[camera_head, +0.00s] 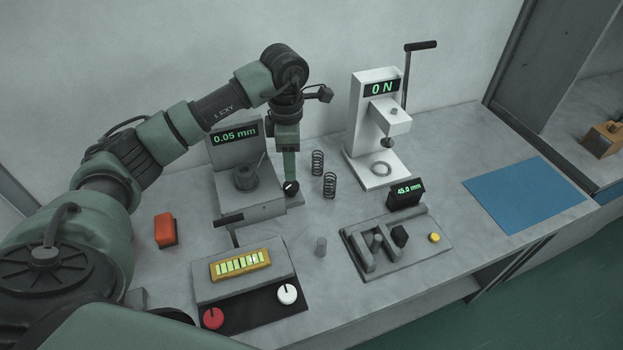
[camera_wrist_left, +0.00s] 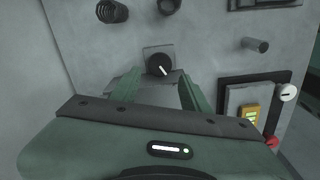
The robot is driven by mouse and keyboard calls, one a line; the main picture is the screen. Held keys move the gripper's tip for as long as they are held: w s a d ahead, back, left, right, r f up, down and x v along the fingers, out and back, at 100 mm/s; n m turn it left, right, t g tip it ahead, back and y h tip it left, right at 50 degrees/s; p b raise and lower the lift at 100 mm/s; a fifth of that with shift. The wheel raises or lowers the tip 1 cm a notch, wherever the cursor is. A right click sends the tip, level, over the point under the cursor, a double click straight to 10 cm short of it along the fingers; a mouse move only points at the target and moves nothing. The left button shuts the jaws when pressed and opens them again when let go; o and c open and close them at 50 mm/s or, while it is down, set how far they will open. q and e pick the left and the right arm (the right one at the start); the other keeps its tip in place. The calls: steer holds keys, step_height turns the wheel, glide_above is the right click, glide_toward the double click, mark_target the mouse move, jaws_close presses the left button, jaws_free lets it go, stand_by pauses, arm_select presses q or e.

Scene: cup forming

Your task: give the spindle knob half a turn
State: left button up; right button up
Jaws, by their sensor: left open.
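The spindle knob (camera_head: 291,187) is a round black knob with a white pointer line. It sits on a small grey block at the right of the grey spindle stand (camera_head: 247,207), whose display reads 0.05 mm. In the wrist view the knob (camera_wrist_left: 159,65) shows on its square base, just beyond and between the two green fingers. My left gripper (camera_head: 290,178) points down over the knob and partly covers it in the head view. It is open and empty, with the fingers spread on either side; whether they touch the knob I cannot tell. My right gripper is not in view.
Two black springs (camera_head: 330,185) stand right of the knob. A white press (camera_head: 377,130) reading 0 N is behind them. A blue mat (camera_head: 525,194) lies right.

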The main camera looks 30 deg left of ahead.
mark_target(291, 185)
arm_select(q)
step_height(291, 185, down, 6)
steer(key=shift+a+f+p, duration=0.1)
steer(key=shift+f+p, duration=0.05)
steer(key=shift+p, duration=0.35)
steer(key=shift+f, duration=0.45)
jaws_close()
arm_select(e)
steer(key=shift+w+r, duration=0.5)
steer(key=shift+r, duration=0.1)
arm_select(q)
steer(key=shift+n, duration=0.4)
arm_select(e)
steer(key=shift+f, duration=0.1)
arm_select(q)
steer(key=shift+n+b, duration=0.4)
steer(key=shift+n, duration=0.8)
steer(key=shift+r+n, duration=0.1)
steer(key=shift+n, duration=1.3)
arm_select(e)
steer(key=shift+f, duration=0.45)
